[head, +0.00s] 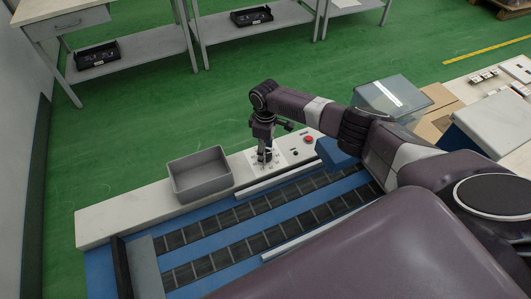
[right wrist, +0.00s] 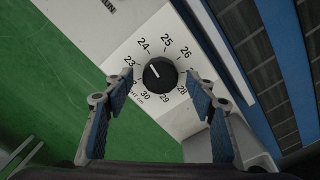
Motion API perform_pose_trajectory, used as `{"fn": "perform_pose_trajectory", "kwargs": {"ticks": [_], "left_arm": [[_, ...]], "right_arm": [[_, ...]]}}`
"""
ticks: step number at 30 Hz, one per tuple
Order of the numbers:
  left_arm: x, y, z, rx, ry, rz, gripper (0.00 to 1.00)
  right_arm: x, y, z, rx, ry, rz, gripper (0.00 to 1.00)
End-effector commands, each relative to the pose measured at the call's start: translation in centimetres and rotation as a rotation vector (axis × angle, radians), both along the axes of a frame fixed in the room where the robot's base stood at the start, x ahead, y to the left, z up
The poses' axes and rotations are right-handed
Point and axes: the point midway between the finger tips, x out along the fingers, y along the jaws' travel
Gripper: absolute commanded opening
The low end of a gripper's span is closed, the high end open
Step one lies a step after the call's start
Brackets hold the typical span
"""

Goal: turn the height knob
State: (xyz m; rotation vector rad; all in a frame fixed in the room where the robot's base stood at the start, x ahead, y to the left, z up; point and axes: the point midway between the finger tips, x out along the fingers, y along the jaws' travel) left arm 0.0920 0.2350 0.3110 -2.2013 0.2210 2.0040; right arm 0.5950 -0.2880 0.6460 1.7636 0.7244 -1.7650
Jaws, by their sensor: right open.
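The height knob (right wrist: 160,74) is a round black knob on a white dial plate (right wrist: 126,52) with printed numbers from the low twenties to 30. Its white mark points up-left, roughly between 23 and 24. My right gripper (right wrist: 156,84) is open and points down at the dial, one finger on each side of the knob with gaps showing. Whether the fingertips are at the knob's height I cannot tell. In the head view the right gripper (head: 264,156) is over the white panel and hides the knob. My left gripper is not in view.
A red button (head: 308,139) is on the panel right of the gripper. A grey bin (head: 229,177) stands to the left on the white ledge (head: 105,228). A blue-framed roller conveyor (head: 225,233) runs along the near side. Green floor lies beyond.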

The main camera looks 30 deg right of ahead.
Motion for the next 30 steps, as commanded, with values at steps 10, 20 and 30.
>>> {"fn": "perform_pose_trajectory", "kwargs": {"ticks": [10,20,30], "left_arm": [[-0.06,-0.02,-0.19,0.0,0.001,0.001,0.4],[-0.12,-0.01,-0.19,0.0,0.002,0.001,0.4],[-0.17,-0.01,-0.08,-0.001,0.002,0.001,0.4]], "right_arm": [[0.0,0.01,-1.1,0.001,-0.001,0.0,0.51],[-0.02,-0.01,-1.08,0.0,0.0,0.0,0.24],[-0.04,-0.02,-1.04,0.0,0.0,-0.015,0.1]]}}
